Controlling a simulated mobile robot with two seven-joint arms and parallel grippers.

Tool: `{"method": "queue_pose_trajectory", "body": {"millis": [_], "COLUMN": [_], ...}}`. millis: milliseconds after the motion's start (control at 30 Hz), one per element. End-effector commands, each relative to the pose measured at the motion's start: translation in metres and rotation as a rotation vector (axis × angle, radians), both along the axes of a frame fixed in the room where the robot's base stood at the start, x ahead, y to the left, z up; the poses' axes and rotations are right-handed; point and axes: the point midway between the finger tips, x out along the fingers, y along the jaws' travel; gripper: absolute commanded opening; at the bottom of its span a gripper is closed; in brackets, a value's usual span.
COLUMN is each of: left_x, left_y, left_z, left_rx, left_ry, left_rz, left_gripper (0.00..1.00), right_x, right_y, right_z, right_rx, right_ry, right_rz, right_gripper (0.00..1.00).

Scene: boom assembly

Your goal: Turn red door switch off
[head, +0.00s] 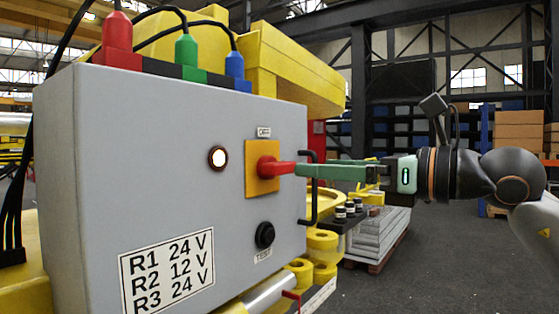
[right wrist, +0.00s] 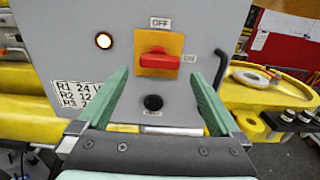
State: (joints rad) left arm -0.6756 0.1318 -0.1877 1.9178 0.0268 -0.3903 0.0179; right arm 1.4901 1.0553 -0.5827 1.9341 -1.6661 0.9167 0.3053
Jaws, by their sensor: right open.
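The red door switch (head: 268,168) is a red knob on a square yellow plate on the front of a grey box. My right gripper (head: 302,170) faces the switch from the right in the head view. In the right wrist view its green fingers (right wrist: 156,76) are open, one on each side below the knob, with nothing between them. I cannot tell whether they touch the knob. My left gripper is out of view.
The grey box (head: 150,120) carries a lit white lamp (head: 218,157), a black test button (head: 264,235) and a black door handle (head: 311,188). Red, green and blue plugs with cables sit on top. Yellow machine parts lie behind; open floor is at the right.

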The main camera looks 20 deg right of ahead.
Motion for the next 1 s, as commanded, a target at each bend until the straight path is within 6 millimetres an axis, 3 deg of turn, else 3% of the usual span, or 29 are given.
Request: {"method": "queue_pose_trajectory", "body": {"millis": [200,433,833,1000], "left_x": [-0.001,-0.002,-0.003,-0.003], "left_y": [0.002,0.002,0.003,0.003], "left_z": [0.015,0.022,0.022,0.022], "left_rx": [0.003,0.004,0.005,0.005], "left_ry": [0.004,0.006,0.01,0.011], "left_rz": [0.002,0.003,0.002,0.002], "left_gripper": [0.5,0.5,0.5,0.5], "right_x": [0.036,0.061,0.067,0.067], "right_y": [0.03,0.048,0.053,0.053], "right_z": [0.003,0.002,0.0,0.0], "right_rx": [0.002,0.002,0.002,0.002], "right_ry": [0.002,0.002,0.0,0.0], "right_rz": [0.005,0.003,0.003,0.003], "right_gripper": [1.0,1.0,1.0,0.82]}}
